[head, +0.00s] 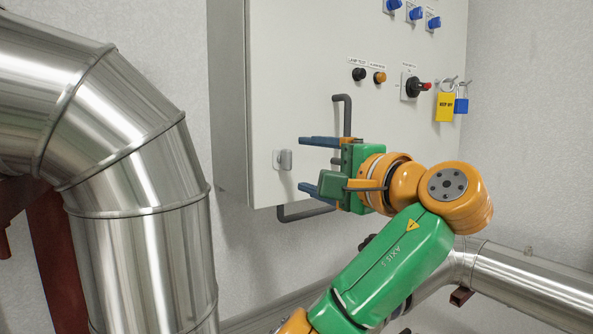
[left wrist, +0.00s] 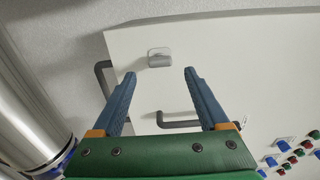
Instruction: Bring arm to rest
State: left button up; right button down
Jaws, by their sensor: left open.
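My left arm (head: 385,265), green and orange, reaches up from the bottom of the head view. Its left gripper (head: 302,164) is in front of the lower part of a pale control cabinet (head: 285,80), with its blue fingers pointing left. In the left wrist view the gripper (left wrist: 159,73) is open, with nothing between its fingers. A small grey latch (head: 283,159) on the cabinet door lies just beyond the fingertips; it also shows in the left wrist view (left wrist: 160,57). I cannot tell the exact gap to it. My right gripper is not in view.
A dark bent handle or conduit (head: 347,115) is behind the gripper. Selector switch (head: 412,87), yellow tag (head: 445,107) and blue padlock (head: 461,105) are up right. Large metal pipe (head: 130,150) fills the left; another pipe (head: 530,290) runs low right.

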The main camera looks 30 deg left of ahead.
pick_arm(q)
jog(key=shift+v, duration=1.15)
jog(key=shift+a, duration=0.15)
